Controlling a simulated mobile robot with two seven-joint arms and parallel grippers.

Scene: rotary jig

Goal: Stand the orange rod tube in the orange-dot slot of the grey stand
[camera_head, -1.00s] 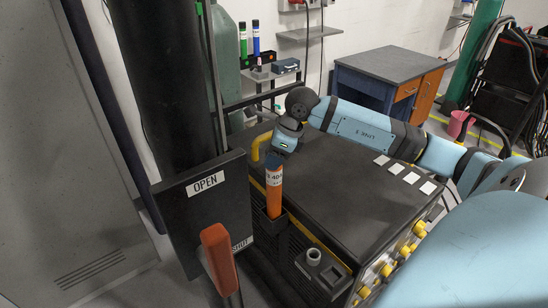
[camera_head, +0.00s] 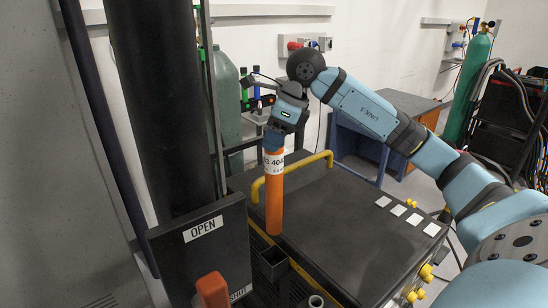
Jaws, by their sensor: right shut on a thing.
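The orange rod tube (camera_head: 274,205) hangs upright, with a white label near its top. My right gripper (camera_head: 276,143) is shut on its upper end, above the black machine's left edge. The tube's lower end is just above the open square black holder (camera_head: 273,264) on the machine's side. At the back, a green tube (camera_head: 244,88) and a blue tube (camera_head: 257,88) stand upright on a small trolley. The grey stand and its orange-dot slot cannot be made out clearly there. My left gripper is not in view.
The black machine (camera_head: 345,236) has a yellow handle (camera_head: 292,174) close behind the tube. A thick black column and an OPEN/SHUT panel (camera_head: 205,255) with an orange lever (camera_head: 212,290) stand left. A green cylinder (camera_head: 226,105) stands behind. A desk (camera_head: 380,130) is at the back.

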